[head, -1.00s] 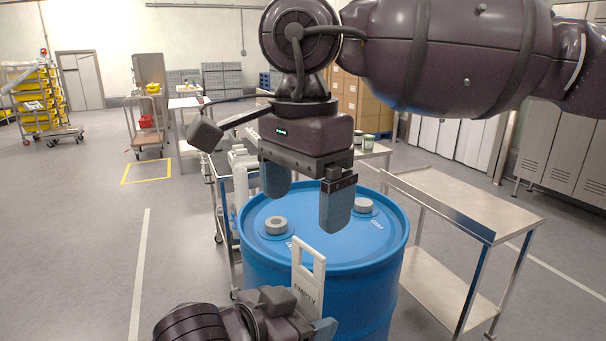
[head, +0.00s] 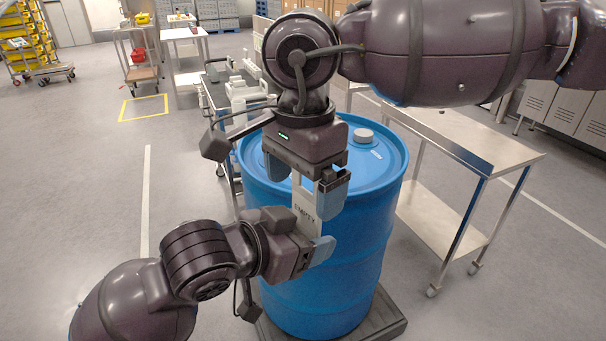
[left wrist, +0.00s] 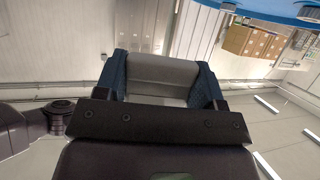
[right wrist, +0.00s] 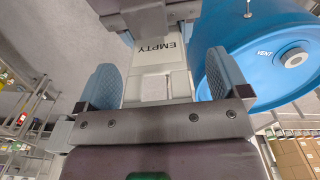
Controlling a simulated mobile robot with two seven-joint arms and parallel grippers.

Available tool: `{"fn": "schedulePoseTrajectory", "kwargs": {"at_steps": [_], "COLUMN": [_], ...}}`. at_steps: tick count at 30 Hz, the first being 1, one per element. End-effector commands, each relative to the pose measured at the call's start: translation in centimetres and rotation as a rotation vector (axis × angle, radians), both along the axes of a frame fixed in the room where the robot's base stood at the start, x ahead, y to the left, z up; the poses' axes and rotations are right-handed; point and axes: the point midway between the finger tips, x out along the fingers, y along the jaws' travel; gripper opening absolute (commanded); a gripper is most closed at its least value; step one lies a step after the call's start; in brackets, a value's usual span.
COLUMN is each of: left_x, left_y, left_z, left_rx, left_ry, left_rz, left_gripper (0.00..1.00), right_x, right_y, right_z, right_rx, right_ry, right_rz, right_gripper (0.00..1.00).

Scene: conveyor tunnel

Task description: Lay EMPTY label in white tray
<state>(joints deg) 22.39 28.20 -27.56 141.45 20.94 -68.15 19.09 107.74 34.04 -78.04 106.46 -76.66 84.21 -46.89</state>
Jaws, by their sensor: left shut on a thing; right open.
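The white EMPTY label (head: 305,212) is a flat tag with a handle-like cut-out, standing upright in front of the blue drum. My left gripper (head: 314,250) is shut on its lower part. The label fills the space between the left fingers in the left wrist view (left wrist: 160,78). My right gripper (head: 306,183) is open, with its fingers on either side of the label's upper end. In the right wrist view the label (right wrist: 160,55) lies between the two open fingers, with a gap to each. I cannot make out a white tray in any view.
The blue drum (head: 365,225) stands on a dark low base (head: 385,325) right behind the label. A steel table (head: 460,140) is to its right. A cart with white containers (head: 246,95) is behind the drum.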

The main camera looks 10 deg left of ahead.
Motion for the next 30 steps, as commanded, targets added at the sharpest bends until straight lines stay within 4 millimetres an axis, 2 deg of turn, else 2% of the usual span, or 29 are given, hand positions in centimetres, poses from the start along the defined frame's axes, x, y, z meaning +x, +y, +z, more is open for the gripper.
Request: {"fn": "schedulePoseTrajectory", "kwargs": {"at_steps": [2, 12, 13, 14, 19, 27, 30], "left_x": [0.00, -0.04, -0.06, -0.07, -0.07, -0.04, -0.30], "left_y": [0.00, -0.04, -0.07, -0.08, -0.08, 0.00, 0.24], "left_z": [0.01, 0.01, 0.01, 0.02, 0.02, -0.07, -0.83], "left_rx": [0.000, 0.000, 0.000, 0.000, -0.001, 0.000, 0.000], "left_ry": [0.000, 0.000, -0.001, -0.001, -0.001, 0.002, 0.022], "left_rz": [0.000, -0.002, -0.003, -0.004, -0.003, -0.001, 0.006], "left_gripper": [0.20, 0.20, 0.20, 0.66, 0.92, 0.93, 0.93], "right_x": [-0.01, 0.01, 0.02, 0.02, 0.01, 0.00, 0.00], "right_y": [0.01, 0.04, 0.05, 0.06, 0.06, 0.01, 0.01], "right_z": [0.01, 0.04, 0.04, 0.05, 0.06, 0.04, 0.04], "right_rx": [0.000, 0.001, 0.002, 0.002, 0.002, 0.001, 0.000], "right_ry": [0.000, -0.001, -0.001, -0.001, -0.001, -0.001, 0.000], "right_rz": [0.000, 0.000, 0.000, 0.000, 0.001, 0.000, 0.000], "right_gripper": [0.92, 0.41, 0.41, 0.41, 0.41, 0.41, 0.41]}}
